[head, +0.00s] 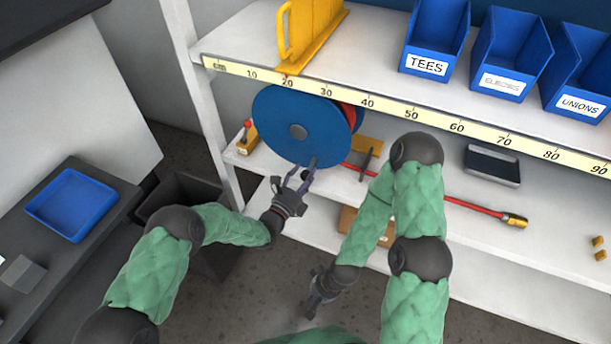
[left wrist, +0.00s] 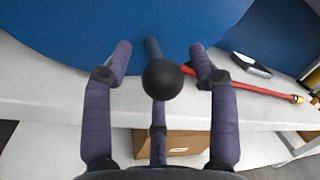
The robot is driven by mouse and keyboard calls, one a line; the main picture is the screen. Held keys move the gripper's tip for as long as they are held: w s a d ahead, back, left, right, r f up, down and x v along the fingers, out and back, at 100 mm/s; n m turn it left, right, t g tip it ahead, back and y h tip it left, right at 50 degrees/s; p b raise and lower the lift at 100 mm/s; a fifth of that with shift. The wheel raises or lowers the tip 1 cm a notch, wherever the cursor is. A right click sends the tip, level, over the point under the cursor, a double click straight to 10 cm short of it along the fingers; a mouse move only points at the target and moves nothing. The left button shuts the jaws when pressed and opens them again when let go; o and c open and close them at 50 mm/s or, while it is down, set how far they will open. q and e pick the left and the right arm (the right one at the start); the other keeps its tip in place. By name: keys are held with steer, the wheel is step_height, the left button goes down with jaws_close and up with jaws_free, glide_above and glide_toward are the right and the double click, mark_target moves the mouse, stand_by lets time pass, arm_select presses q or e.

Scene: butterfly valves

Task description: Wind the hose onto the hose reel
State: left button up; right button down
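The hose reel (head: 276,117) stands on the middle shelf, its round blue flange facing me. A short grey-blue crank handle (head: 312,163) sticks out near its lower edge. In the left wrist view the handle (left wrist: 152,48) ends in a black ball knob (left wrist: 162,80). The red hose (head: 358,172) runs out to the right along the shelf to a brass end (head: 515,220); some hose shows behind the flange. My left gripper (head: 299,180) is open in front of the handle, with the knob between its purple fingers. My right gripper (head: 316,298) hangs low before the shelves; its fingers are unclear.
A dark tray (head: 492,165) lies on the hose's shelf, and an upright dark post (head: 366,163) stands beside the hose. A cardboard box (head: 350,220) is on the lower shelf. Blue bins (head: 505,52) and a yellow holder (head: 312,30) stand above. The ruler-marked shelf edge (head: 405,112) overhangs the reel.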

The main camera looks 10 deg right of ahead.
arm_select(q)
steer(key=v, duration=1.2)
steer(key=shift+r, duration=0.1)
